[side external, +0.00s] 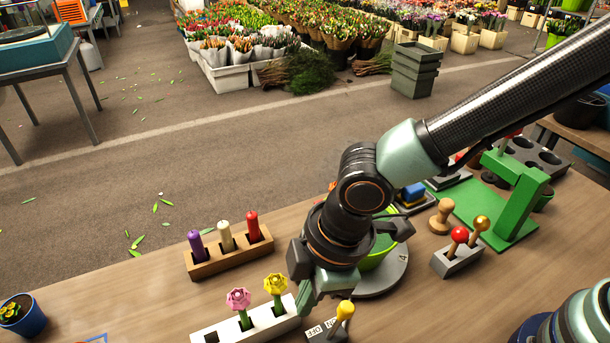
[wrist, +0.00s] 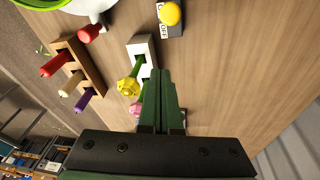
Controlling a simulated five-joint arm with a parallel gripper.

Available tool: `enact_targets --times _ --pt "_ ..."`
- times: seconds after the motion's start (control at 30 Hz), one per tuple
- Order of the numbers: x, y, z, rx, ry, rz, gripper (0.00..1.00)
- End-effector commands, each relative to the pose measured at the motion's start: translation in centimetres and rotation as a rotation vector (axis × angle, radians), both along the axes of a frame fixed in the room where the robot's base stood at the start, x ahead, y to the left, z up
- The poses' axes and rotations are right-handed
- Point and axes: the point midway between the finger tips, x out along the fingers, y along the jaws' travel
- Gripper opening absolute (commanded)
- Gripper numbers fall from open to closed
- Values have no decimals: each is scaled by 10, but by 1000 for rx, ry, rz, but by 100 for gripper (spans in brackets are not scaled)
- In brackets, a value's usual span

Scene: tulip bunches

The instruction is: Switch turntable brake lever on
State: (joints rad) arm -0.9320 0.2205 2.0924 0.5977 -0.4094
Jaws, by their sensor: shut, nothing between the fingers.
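A lever with a yellow knob (side external: 345,309) stands on a small dark base (side external: 318,332) with OFF and ON lettering, at the front edge of the side view. In the wrist view its yellow knob (wrist: 170,14) is near the top, over the lettered base (wrist: 168,31). Which setting the lever is at, I cannot tell. The grey turntable (side external: 392,278), bearing a green bowl (side external: 378,253), is behind it, partly hidden by my arm. My gripper (side external: 305,303) points down, shut and empty, left of the lever and apart from it. In the wrist view its fingers (wrist: 161,75) are together.
A white block (side external: 262,325) holding a pink and a yellow flower stands close left of my gripper. Behind it is a wooden rack (side external: 228,259) with three candles. A grey block (side external: 457,261) with red and gold knobs and a green stand (side external: 515,200) are right.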

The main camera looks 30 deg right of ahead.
Motion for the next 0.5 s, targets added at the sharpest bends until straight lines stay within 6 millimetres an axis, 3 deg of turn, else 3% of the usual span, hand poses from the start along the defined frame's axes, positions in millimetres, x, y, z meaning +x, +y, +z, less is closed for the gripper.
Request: enact_targets --times 0.5 --pt "-5 -45 58 -6 -12 -5 0"
